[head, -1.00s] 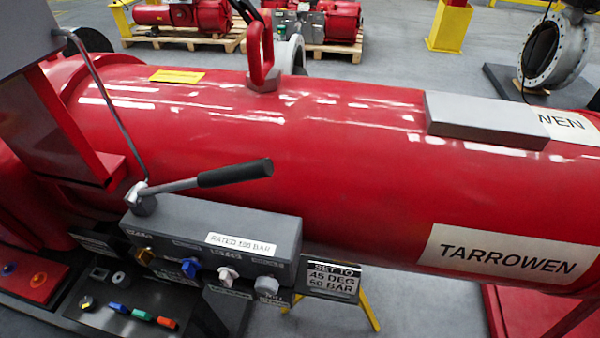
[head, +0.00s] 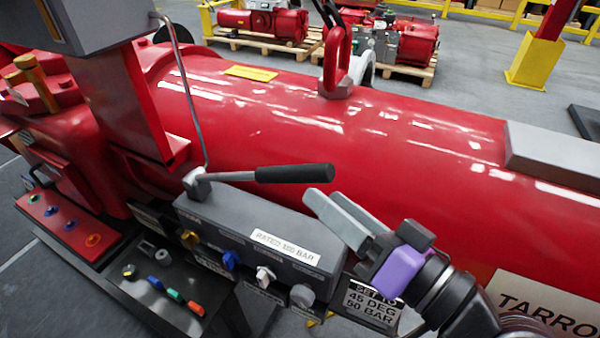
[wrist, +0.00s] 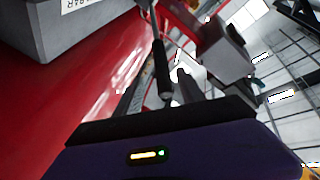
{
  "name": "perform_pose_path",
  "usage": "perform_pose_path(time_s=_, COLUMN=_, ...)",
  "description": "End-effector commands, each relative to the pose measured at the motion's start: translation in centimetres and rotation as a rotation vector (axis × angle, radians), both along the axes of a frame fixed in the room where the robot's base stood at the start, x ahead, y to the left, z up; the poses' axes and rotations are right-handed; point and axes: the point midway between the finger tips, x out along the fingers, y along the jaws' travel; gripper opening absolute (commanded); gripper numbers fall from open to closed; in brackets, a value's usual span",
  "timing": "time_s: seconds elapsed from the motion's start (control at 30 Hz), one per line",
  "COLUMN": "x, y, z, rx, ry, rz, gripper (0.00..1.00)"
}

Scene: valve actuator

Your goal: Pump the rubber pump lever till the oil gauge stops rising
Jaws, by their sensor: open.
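The pump lever (head: 265,174) has a black rubber grip on a grey arm and sticks out to the right, nearly level, from the top left of the grey pump block (head: 255,227). My gripper (head: 325,205) is open and empty, with its grey fingers to the right of and below the grip's end, apart from it. In the wrist view the black grip (wrist: 162,75) shows beyond my gripper's purple body. I cannot make out an oil gauge in these frames.
A row of coloured knobs (head: 231,260) lines the block's front. A black panel with coloured switches (head: 165,285) lies at the lower left. The red cylinder (head: 330,140) runs behind the lever. A thin grey pipe (head: 185,85) rises near the lever's pivot.

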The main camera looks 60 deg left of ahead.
Motion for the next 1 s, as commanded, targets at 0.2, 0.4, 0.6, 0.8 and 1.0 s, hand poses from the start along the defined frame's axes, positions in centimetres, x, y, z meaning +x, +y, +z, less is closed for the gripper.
perform_pose_path(time_s=0.2, x=-0.5, y=1.8, z=0.5, rx=0.0, ry=-0.004, rz=0.016, gripper=0.46)
perform_pose_path(time_s=0.4, x=-1.0, y=4.9, z=0.5, rx=-0.001, ry=-0.003, rz=0.016, gripper=0.46)
perform_pose_path(time_s=0.6, x=-1.2, y=7.1, z=0.4, rx=0.001, ry=-0.004, rz=0.013, gripper=0.46)
perform_pose_path(time_s=0.8, x=-1.3, y=7.8, z=0.2, rx=0.0, ry=-0.004, rz=0.011, gripper=0.46)
perform_pose_path(time_s=1.0, x=-1.3, y=7.8, z=0.2, rx=0.0, ry=-0.004, rz=0.011, gripper=0.44)
